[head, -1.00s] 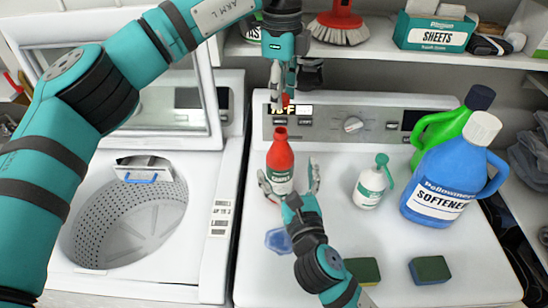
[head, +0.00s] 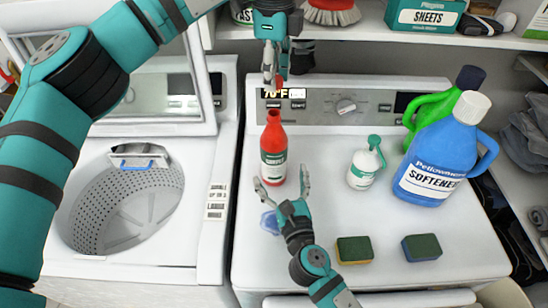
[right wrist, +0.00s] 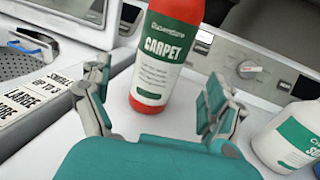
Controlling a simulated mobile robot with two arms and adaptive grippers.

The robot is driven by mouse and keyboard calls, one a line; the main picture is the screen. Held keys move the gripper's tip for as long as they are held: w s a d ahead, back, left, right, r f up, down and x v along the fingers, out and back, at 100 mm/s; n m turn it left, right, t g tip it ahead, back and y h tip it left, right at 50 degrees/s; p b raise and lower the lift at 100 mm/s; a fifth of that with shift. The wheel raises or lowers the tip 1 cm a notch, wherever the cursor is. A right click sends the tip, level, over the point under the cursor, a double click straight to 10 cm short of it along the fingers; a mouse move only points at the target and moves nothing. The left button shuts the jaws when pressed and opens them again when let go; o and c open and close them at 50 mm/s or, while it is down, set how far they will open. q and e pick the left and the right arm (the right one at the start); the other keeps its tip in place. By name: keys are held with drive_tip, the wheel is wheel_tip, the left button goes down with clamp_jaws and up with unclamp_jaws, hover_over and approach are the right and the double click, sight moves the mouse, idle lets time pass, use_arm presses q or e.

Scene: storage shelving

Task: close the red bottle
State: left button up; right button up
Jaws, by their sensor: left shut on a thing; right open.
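The red bottle (head: 273,143) stands upright on the white machine top, its neck uncapped in the head view. Its white and green "CARPET" label shows in the right wrist view (right wrist: 165,60). My left gripper (head: 273,78) is shut on a small red cap (head: 280,79), mostly hidden by the fingers, above and behind the bottle's neck in the picture. My right gripper (head: 281,175) is open and empty low in front of the bottle. In the right wrist view its fingers (right wrist: 158,78) are spread, with the bottle beyond and between them, apparently untouched.
A white bottle with a green top (head: 363,173), a blue softener jug (head: 430,150) and a green jug (head: 424,107) stand to the right. Two sponges (head: 354,250) (head: 422,247) lie in front. The open washer tub (head: 125,205) is left. A shelf (head: 350,33) overhangs the back.

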sight(274, 113)
use_arm(q)
drive_tip(key=shift+w, duration=0.15)
use_arm(e)
drive_tip(key=x, duration=0.6)
drive_tip(key=shift+w+r, duration=0.15)
drive_tip(key=shift+w, duration=0.05)
drive_tip(key=shift+w+a, duration=0.1)
drive_tip(key=shift+w, duration=0.4)
drive_tip(key=c, duration=1.8)
use_arm(q)
drive_tip(key=shift+a+f, duration=0.1)
drive_tip(key=shift+f, duration=2.4)
drive_tip(key=shift+s+f+n, duration=0.2)
drive_tip(key=shift+f+n, duration=0.1)
drive_tip(key=shift+f, duration=0.6)
